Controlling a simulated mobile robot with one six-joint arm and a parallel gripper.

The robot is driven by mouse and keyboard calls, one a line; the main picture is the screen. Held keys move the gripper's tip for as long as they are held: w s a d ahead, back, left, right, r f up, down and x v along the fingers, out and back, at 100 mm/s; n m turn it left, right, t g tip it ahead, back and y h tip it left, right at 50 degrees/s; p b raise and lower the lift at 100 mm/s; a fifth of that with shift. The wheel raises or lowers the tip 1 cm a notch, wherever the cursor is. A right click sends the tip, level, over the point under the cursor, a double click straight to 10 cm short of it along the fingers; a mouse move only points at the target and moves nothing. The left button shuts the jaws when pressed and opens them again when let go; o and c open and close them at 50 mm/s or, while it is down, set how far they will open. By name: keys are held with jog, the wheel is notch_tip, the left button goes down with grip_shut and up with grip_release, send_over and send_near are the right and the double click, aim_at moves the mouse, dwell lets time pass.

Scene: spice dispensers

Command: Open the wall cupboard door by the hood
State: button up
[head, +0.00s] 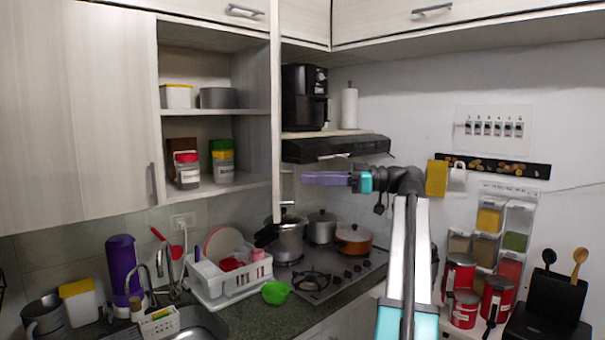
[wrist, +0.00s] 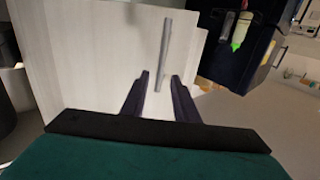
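The wall cupboard door by the hood (head: 276,110) stands swung open and shows nearly edge-on in the head view. The open cupboard (head: 215,60) to its left shows its shelves. In the wrist view the pale door face (wrist: 95,60) fills the left and middle, with a grey bar handle (wrist: 165,50) on it. My gripper (head: 306,178) is just right of the door's lower part, on the hood side. Its two purple fingers (wrist: 160,76) are apart, with the handle's lower end showing between them. I cannot tell whether they touch it.
The black hood (head: 335,148) is above my gripper, with a black appliance (head: 304,97) above it. Pots (head: 287,240) stand on the hob below. The left cupboard door (head: 80,110) is shut. Jars (head: 187,170) stand on the cupboard's lower shelf.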

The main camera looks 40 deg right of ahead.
jog(key=shift+p+x, duration=0.4)
jog(key=shift+x, duration=1.15)
jog(key=shift+c, duration=0.2)
grip_shut()
